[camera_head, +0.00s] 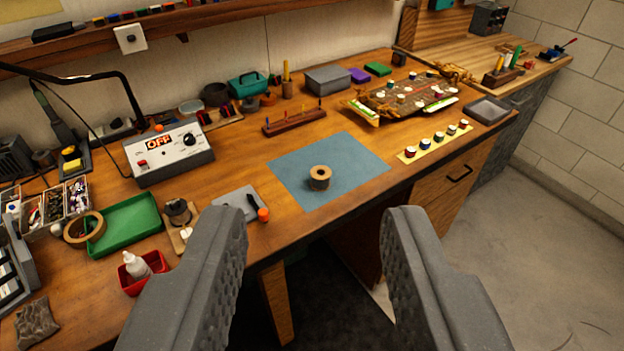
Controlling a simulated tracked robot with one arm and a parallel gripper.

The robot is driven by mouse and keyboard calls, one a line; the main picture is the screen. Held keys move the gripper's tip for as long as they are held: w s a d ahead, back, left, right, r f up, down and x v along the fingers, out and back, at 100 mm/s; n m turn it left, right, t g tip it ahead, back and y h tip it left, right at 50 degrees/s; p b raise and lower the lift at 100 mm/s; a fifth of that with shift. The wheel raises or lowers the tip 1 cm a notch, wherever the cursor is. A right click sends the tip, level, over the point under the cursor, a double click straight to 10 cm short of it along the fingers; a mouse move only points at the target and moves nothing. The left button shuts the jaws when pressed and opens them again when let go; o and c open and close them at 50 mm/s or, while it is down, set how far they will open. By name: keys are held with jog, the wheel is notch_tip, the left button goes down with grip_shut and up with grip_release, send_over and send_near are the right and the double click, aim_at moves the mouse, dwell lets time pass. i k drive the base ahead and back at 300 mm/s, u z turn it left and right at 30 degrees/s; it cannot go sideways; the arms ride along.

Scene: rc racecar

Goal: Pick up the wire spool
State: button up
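A small wire spool (320,173) with a tan top rim and a dark body stands upright on the blue mat (350,152), near the mat's middle. My gripper (312,222) shows at the bottom of the view with its two grey ridged fingers wide apart. Nothing is between the fingers. They are in front of the workbench's near edge, apart from the spool, which appears beyond and between the fingertips.
The wooden bench (235,160) holds a control box marked OFF (170,152), a green tray (125,222), a red bin (143,272) and a car chassis (405,98). A yellow strip of small spools (435,142) lies right of the mat. Bare floor (545,230) is at right.

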aim_at(321, 174)
jog(key=i, duration=0.9)
jog(key=z, duration=0.05)
